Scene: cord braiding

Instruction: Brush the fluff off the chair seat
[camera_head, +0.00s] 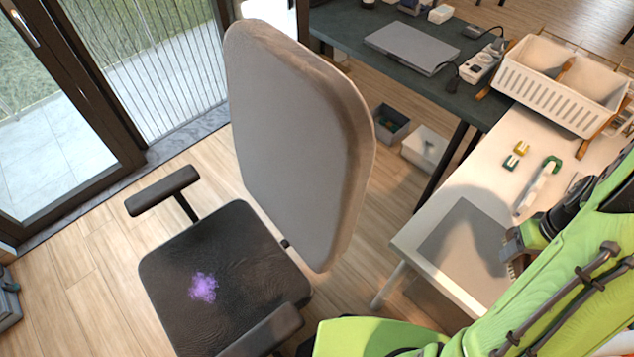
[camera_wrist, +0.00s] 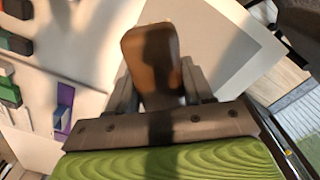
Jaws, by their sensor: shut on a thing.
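The chair seat (camera_head: 245,250) is dark and faces up at the lower left of the head view. A patch of purple fluff (camera_head: 203,287) lies on it, left of its middle. My gripper (camera_head: 520,245) is over the white table at the right, well apart from the chair. In the wrist view my gripper (camera_wrist: 160,85) is shut on a brown wooden-looking piece (camera_wrist: 150,48), apparently the brush. A tan, ridged end (camera_head: 516,266) shows below my gripper in the head view. The rest of the brush is hidden by my gripper.
The chair has a tall grey backrest (camera_head: 295,140) and armrests (camera_head: 162,190). The white table (camera_head: 440,205) bears a grey mat (camera_head: 460,245), a white basket (camera_head: 560,85) and small coloured blocks. Bins (camera_head: 425,147) stand on the floor.

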